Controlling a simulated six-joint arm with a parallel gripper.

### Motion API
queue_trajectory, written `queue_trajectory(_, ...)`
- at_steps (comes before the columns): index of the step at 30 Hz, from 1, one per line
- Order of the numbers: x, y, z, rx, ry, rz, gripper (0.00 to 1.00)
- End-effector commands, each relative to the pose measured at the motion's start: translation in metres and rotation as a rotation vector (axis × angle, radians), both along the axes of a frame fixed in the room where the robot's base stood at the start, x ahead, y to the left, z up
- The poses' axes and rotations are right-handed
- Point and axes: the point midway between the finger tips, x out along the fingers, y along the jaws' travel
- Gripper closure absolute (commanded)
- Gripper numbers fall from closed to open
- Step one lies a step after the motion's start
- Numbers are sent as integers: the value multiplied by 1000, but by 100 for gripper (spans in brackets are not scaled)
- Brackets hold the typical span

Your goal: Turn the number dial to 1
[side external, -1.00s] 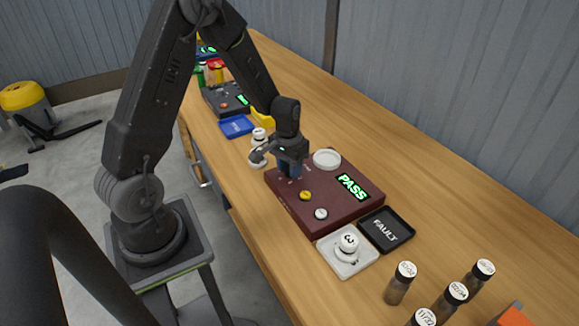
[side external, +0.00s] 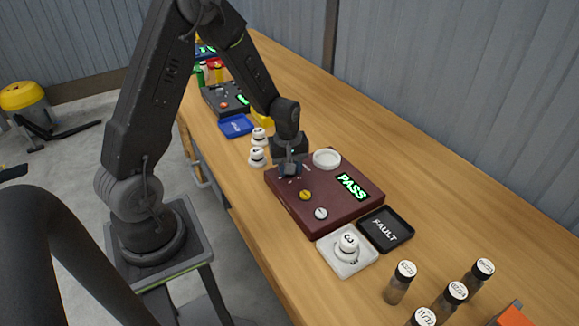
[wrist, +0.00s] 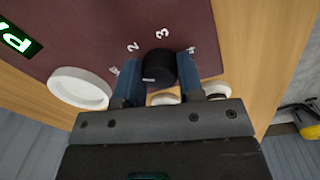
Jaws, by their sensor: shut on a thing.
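The number dial (wrist: 161,66) is a black knob on the maroon box (side external: 327,221). In the wrist view it sits between the two blue fingers of my gripper (wrist: 158,84), which is shut on it. Printed numbers stand around the dial on the panel; a 2 and a 3 show clearly, and other marks are partly hidden by the fingers. A pale mark shows on the dial's side; I cannot tell which number it points to.
The box carries a white round dish (side external: 327,159), a yellow button (side external: 305,195), a white button (side external: 321,213) and a green PASS display (side external: 352,187). A black FAULT tray (side external: 386,230) and a white plate (side external: 345,262) lie in front. Several capped bottles (side external: 400,283) stand at the front right.

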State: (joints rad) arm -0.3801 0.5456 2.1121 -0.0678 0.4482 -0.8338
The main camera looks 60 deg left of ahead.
Motion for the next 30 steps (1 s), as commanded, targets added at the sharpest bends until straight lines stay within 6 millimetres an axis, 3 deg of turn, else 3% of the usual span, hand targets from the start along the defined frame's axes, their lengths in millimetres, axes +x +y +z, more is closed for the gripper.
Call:
queue_trajectory(15,1,-1,0,0,-1,395,89)
queue_trajectory(30,1,-1,0,0,-1,509,89)
